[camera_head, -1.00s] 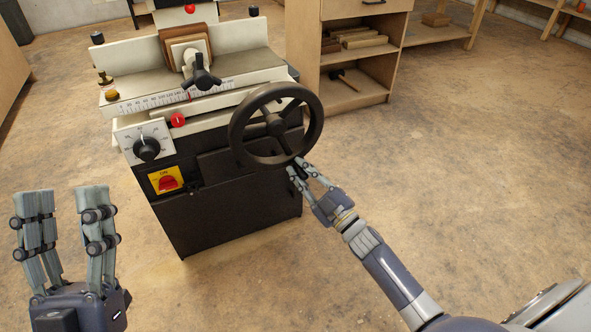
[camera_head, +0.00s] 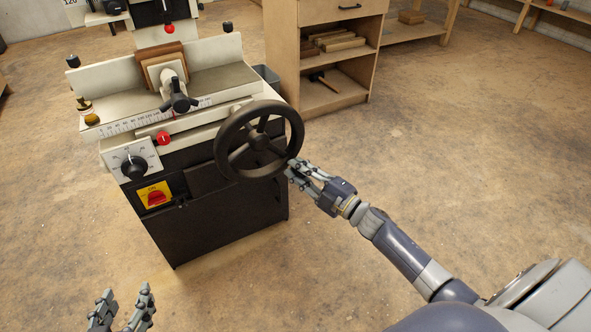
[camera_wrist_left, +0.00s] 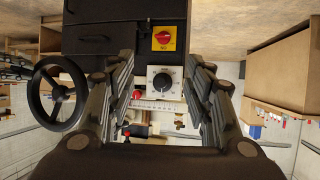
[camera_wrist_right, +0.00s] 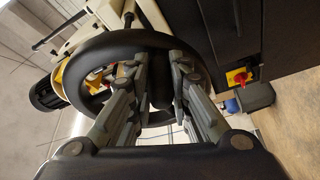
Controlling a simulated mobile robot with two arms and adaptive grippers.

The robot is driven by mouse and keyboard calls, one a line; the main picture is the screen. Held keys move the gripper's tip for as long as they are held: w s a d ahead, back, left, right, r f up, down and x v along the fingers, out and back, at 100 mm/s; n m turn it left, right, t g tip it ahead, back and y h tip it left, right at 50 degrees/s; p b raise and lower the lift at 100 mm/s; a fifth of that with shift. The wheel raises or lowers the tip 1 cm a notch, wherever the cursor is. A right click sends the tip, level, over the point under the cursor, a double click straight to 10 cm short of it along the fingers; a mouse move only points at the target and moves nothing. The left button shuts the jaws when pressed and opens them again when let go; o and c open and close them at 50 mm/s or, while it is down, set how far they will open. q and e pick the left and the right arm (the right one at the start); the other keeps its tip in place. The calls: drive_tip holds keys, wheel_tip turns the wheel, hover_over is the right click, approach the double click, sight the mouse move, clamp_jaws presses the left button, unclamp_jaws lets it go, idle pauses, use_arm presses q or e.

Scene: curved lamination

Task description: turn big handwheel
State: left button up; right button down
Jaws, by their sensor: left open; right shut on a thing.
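The big black handwheel (camera_head: 259,110) is on the right front of the machine in the head view. It has a round rim, spokes and a central hub. My left gripper (camera_head: 124,296) is open and empty at the bottom left of the head view, apart from the machine. The handwheel also shows at the left of the left wrist view (camera_wrist_left: 38,98).
The machine has a black cabinet (camera_head: 225,220), a dial (camera_head: 133,166), a red and yellow switch (camera_head: 155,195) and a small three-armed knob (camera_head: 180,101). A wooden shelf unit (camera_head: 288,60) stands behind at the right. The floor (camera_head: 460,170) to the right is clear.

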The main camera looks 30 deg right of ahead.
drive_tip(key=shift+d+r+n+g+p, duration=0.3)
drive_tip(key=shift+d+r+n+p, duration=0.25)
drive_tip(key=shift+r+n+p, duration=0.3)
use_arm(q)
drive_tip(key=s+a+f+g+y+p, duration=0.1)
drive_tip(key=s+a+f+g+p, duration=0.2)
drive_tip(key=s, duration=0.4)
drive_tip(key=s+a+f+g+y+p, duration=0.1)
drive_tip(key=s+a+f+g, duration=0.1)
drive_tip(key=s+f+g, duration=0.35)
wheel_tip(320, 180, down, 11)
drive_tip(key=s+g+p, duration=0.1)
drive_tip(key=p, duration=0.2)
drive_tip(key=shift+d, duration=0.2)
use_arm(e)
drive_tip(key=shift+w+d+r+n+g+h, duration=0.1)
drive_tip(key=shift+d+r+n+g, duration=0.2)
drive_tip(key=shift+r+n, duration=0.4)
drive_tip(key=shift+s+d+r+n+g+h, duration=0.1)
drive_tip(key=shift+d+r+n+g, duration=0.25)
drive_tip(key=shift+r+n, duration=0.35)
drive_tip(key=shift+w+d+r+n+g+h, duration=0.1)
drive_tip(key=shift+d+r+n+g, duration=0.3)
drive_tip(key=shift+n, duration=0.55)
drive_tip(key=shift+a, duration=0.1)
drive_tip(key=c, duration=1.5)
unclamp_jaws()
drive_tip(key=shift+o, duration=0.2)
